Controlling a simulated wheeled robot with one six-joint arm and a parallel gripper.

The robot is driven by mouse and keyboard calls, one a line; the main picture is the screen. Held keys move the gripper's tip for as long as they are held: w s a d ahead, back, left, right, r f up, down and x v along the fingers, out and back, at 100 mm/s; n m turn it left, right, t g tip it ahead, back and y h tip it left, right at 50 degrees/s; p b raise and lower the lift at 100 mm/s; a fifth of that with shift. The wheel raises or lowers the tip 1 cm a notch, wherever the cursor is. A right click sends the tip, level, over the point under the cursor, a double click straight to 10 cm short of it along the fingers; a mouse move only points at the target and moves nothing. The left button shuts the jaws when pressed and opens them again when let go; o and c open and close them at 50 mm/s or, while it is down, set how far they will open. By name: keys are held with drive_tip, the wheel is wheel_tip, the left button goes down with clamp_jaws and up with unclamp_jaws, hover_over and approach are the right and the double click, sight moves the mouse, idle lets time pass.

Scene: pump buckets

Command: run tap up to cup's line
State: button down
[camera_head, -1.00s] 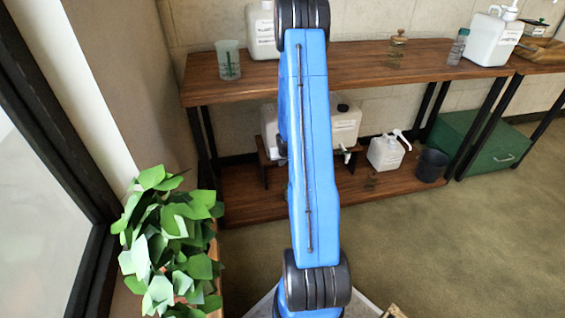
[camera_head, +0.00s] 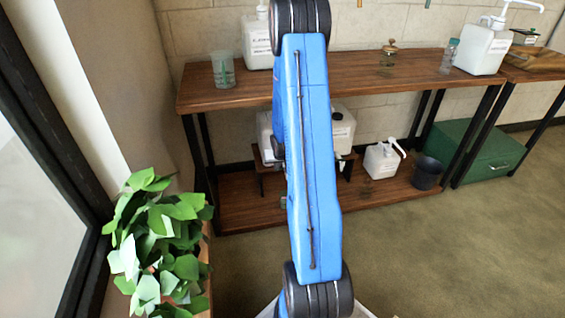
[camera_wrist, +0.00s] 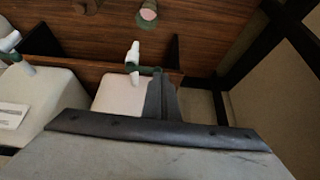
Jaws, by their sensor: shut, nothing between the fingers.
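My gripper (camera_wrist: 162,98) is shut and empty at the middle of the wrist view. Just beside it is a white container (camera_wrist: 115,92) with a white-and-green tap (camera_wrist: 133,56); I cannot tell if they touch. A second white container (camera_wrist: 48,105) with its own tap (camera_wrist: 10,42) is at the left. A small round vessel with a pinkish inside (camera_wrist: 148,12) stands on the wood beyond the taps, perhaps a cup; no line is readable on it. In the head view my arm hides the gripper and part of the white containers (camera_head: 341,130). A clear cup with green marks (camera_head: 223,72) stands on the upper shelf.
The upper shelf (camera_head: 330,84) also holds a white jug (camera_head: 258,42), a brass item (camera_head: 388,58) and a white pump bottle (camera_head: 484,48). Below are a small pump bottle (camera_head: 382,160) and a dark bucket (camera_head: 427,173). A plant (camera_head: 158,245) is at left.

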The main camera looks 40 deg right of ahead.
drive_tip(key=v, duration=0.9)
drive_tip(key=shift+a+r, duration=0.2)
drive_tip(key=shift+a, duration=0.25)
drive_tip(key=shift+w, duration=0.15)
drive_tip(key=s+a+r+n, duration=0.1)
drive_tip(key=s+a+r, duration=0.3)
drive_tip(key=a+r, duration=0.55)
drive_tip(key=s+a+r+n, duration=0.1)
drive_tip(key=s+a+r, duration=0.2)
drive_tip(key=a+r, duration=0.6)
drive_tip(key=s+a+r+n+y, duration=0.1)
drive_tip(key=s+a+r, duration=0.3)
drive_tip(key=s+a, duration=0.4)
drive_tip(key=s+a+r+n+y, duration=0.2)
drive_tip(key=s+a, duration=0.6)
drive_tip(key=s, duration=0.4)
wheel_tip(320, 180, up, 2)
drive_tip(key=shift+s+a+r+n, duration=0.2)
drive_tip(key=shift+s+a+n, duration=0.15)
drive_tip(key=shift+n, duration=0.45)
